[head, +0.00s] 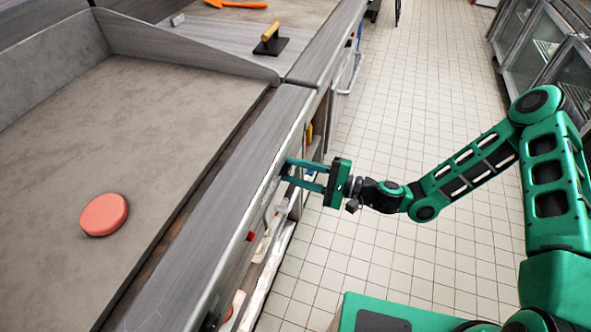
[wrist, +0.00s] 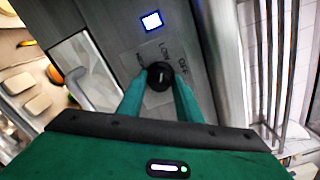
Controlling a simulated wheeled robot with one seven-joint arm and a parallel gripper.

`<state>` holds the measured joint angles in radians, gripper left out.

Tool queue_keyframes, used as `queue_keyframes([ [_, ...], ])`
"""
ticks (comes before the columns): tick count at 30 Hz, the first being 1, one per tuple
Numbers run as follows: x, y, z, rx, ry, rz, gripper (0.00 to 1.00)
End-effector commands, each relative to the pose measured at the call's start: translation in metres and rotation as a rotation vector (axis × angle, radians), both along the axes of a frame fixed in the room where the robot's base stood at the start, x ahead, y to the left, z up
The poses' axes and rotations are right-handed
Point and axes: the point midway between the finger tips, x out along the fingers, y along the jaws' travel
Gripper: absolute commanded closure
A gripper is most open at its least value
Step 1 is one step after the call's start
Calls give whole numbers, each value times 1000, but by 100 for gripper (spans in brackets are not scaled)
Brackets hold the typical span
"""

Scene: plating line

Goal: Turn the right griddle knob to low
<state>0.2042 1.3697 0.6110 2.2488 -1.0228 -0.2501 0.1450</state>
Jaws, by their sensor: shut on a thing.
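In the wrist view, a round black knob (wrist: 160,76) sits on the griddle's grey front panel. Printed words are around it: LOW above it, OFF to its upper right, and another label at its left that I cannot read fully. A small pale mark shows on the knob, but I cannot tell which label it points to. My gripper (wrist: 160,90) is shut on the knob, one green finger on each side. In the head view my gripper (head: 287,171) reaches the griddle's front from the right; the knob is hidden there by the counter edge.
The griddle plate (head: 170,110) has a round red patty (head: 104,214) on it. A press with a wooden handle (head: 270,40) and an orange tool (head: 236,4) lie farther back. A lit square light (wrist: 151,20) is above the knob. The tiled floor (head: 400,130) is clear.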

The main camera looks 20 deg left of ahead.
Motion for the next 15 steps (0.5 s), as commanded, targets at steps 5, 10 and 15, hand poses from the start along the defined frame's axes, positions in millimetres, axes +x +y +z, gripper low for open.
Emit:
queue_keyframes([
  [5,2,1,0,1,-4,-4,52],
  [10,1,1,0,0,-3,-3,52],
  [15,1,-3,0,0,-2,-2,52],
])
